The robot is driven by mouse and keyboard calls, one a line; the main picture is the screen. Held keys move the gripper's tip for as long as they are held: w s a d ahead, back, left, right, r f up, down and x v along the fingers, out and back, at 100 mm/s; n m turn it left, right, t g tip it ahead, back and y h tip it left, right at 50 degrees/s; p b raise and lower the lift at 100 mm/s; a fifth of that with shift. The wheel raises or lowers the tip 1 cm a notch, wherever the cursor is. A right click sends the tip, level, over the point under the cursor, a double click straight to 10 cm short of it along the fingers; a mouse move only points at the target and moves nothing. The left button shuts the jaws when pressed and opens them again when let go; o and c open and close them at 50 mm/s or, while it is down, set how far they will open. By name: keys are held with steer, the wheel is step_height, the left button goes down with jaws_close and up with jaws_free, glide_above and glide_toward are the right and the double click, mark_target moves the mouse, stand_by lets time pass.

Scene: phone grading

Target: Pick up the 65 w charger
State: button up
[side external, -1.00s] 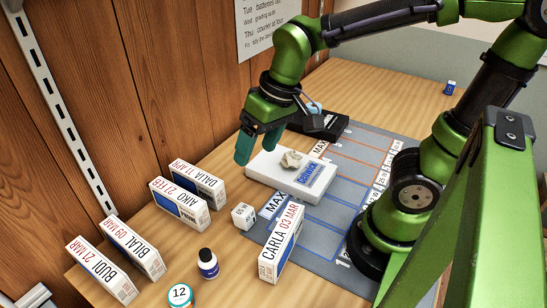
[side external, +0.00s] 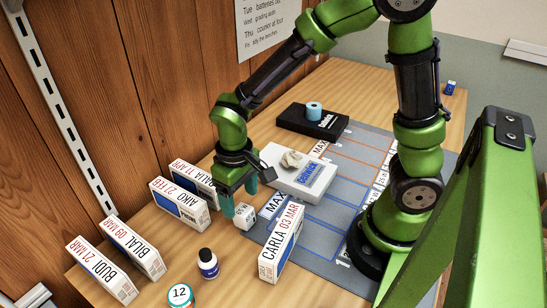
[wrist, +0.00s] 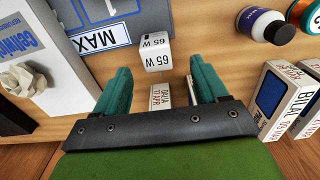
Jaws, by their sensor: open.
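The 65 W charger (side external: 244,216) is a small white cube with dark lettering, standing on the wooden table. It also shows in the wrist view (wrist: 155,51), beyond the fingertips and roughly between them. My gripper (side external: 240,198) is open and empty, with its teal fingers beside and just above the charger in the side view. In the wrist view my gripper (wrist: 154,78) has its two teal fingers spread apart, and the charger is not between them deeply enough to be held.
The Carla box (side external: 281,243) stands in front right, the Dalia box (side external: 204,181) behind left. A black box (side external: 300,118) lies farther back.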

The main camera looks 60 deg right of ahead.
mark_target(243, 209)
steer(key=shift+d+f, duration=0.15)
steer(key=shift+f, duration=1.45)
steer(key=shift+d+f, duration=0.1)
steer(key=shift+f, duration=1.45)
steer(key=c, duration=1.1)
